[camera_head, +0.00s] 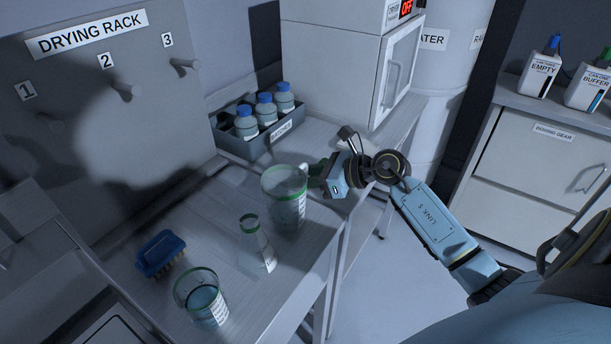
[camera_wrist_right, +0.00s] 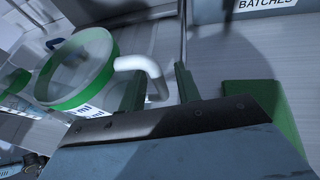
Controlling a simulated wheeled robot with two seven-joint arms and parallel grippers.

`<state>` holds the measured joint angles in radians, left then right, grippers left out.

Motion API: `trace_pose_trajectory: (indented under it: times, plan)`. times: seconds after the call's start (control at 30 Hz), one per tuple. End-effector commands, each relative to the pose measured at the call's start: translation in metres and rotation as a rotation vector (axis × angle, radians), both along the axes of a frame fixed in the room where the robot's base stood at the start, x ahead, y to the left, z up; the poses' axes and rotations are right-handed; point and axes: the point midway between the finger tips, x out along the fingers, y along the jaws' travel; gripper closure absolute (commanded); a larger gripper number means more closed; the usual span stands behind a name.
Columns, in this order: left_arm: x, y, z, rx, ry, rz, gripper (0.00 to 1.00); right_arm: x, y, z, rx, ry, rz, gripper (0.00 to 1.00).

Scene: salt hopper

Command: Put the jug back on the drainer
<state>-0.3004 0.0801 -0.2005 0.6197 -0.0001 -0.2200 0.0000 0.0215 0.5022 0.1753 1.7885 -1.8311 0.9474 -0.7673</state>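The jug (camera_head: 285,200) is a clear vessel with a green rim and printed label, standing upright on the grey counter. In the right wrist view the jug (camera_wrist_right: 82,70) is at the left, its white handle (camera_wrist_right: 146,66) pointing toward my right gripper (camera_wrist_right: 160,88). The handle's end lies between the two dark green fingers, with a narrow gap beside one; firm contact is not visible. In the head view my right gripper (camera_head: 316,178) is at the jug's right side. My left gripper is out of view.
A conical flask (camera_head: 256,245), a beaker of bluish liquid (camera_head: 203,300) and a blue brush (camera_head: 160,253) stand near the jug. A grey bin (camera_head: 262,140) of blue-capped bottles is behind. The drying rack board (camera_head: 105,100) with numbered pegs is at the left.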

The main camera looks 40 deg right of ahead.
Motion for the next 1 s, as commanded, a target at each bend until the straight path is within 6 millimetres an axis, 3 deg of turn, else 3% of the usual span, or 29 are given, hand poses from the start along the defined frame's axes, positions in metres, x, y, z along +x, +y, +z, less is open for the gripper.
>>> trace_pose_trajectory:
  times: [0.17,0.7,1.0]
  plan:
    - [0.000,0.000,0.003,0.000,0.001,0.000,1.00,-0.003,-0.003,0.005,-0.001,0.001,-0.001,0.67]
    - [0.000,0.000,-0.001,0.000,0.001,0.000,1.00,-0.080,-0.058,0.041,-0.001,0.002,-0.001,0.67]
    - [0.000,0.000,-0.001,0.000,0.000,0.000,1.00,-0.090,-0.066,0.048,0.001,-0.001,0.001,0.67]
